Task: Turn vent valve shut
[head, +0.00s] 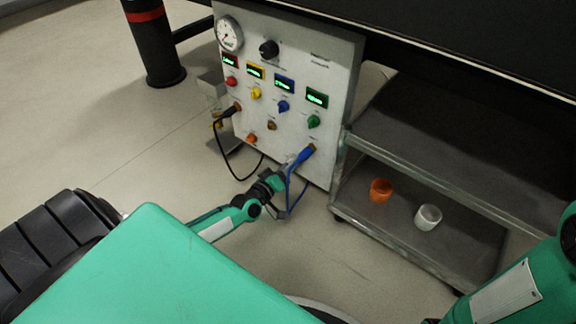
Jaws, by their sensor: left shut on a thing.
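The upright control panel (318,75) bears a row of coloured knobs: red (231,82), yellow (256,92), blue (283,106) and green (313,121). I cannot tell which control is the vent valve; the small labels are unreadable. A blue plug (302,156) sits tilted at the panel's lower right port, its blue cable hanging below. My left gripper (286,169) is at the panel's lower edge, shut at the lower end of the blue plug and partly hiding it. My right gripper is not in view; only my right arm shows at the lower right.
A black plug (228,112) and its drooping cable are at the panel's left. A round gauge (229,34) and a black knob (269,48) sit above. A grey shelf cart (455,241) at the right holds an orange cup (381,190) and a white cup (428,217).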

